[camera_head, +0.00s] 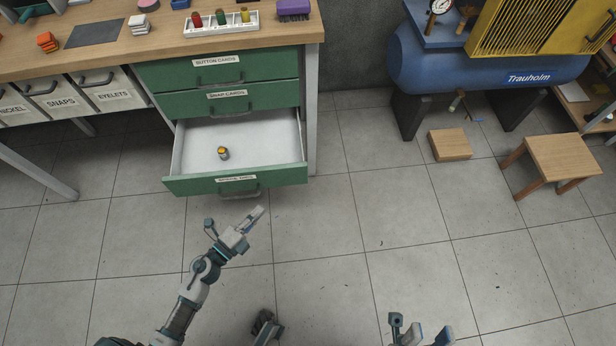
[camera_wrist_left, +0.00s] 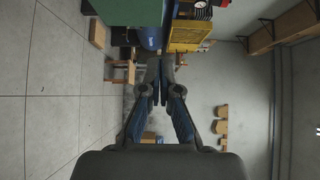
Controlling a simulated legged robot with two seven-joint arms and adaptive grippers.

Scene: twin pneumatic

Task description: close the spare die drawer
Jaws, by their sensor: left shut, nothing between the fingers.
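The spare die drawer (camera_head: 237,182) is the lowest green drawer of the bench and stands pulled well out. Its front label is too small to read surely. A small grey cylinder with a yellow-orange top (camera_head: 223,153) stands on its pale floor. The handle (camera_head: 226,193) is on the drawer front. My left gripper (camera_head: 258,214) is shut and empty, just in front of the drawer, near the handle's right. In the left wrist view its fingers (camera_wrist_left: 156,85) are together, with a green panel to their left. My right gripper (camera_head: 430,336) is open at the bottom edge, partly cut off.
Two shut green drawers (camera_head: 219,70) are above. White bins (camera_head: 65,97) hang at the left under the bench top. A blue compressor (camera_head: 480,65), a wooden block (camera_head: 450,145) and a stool (camera_head: 562,160) stand at right. The tiled floor in front is clear.

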